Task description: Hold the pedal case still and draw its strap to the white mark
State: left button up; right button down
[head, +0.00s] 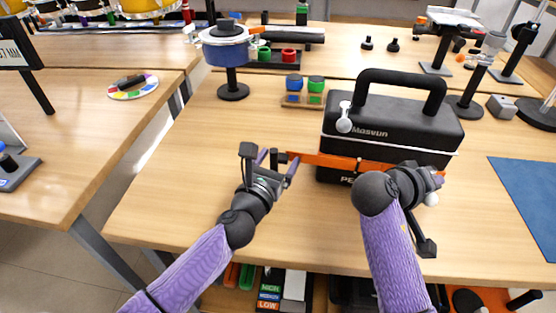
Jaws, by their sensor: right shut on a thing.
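The black pedal case (395,112) stands upright on the table, its thick carry handle on top. An orange strap (335,160) crosses its front, and one end sticks out past the case's left side. My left gripper (276,165) is open just left of the case, with its fingers close to that strap end; I cannot tell whether they touch it. My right gripper (438,177) is at the case's lower right front and is shut on the case, though my wrist hides the contact. A white rounded tab (344,120) shows on the case's upper left front. I cannot make out a clear white mark on the strap's path.
A wooden block with blue and green pots (303,103) stands left of the case. A blue mat (530,195) lies at right. The table's front left is clear.

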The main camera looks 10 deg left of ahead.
jog(key=shift+f, duration=0.3)
pick_arm(q)
jog(key=v, duration=1.2)
jog(key=shift+s, duration=0.15)
pick_arm(e)
jog(key=c, duration=0.6)
grip_release()
jog(key=shift+w+r, duration=0.1)
jog(key=shift+w, duration=0.05)
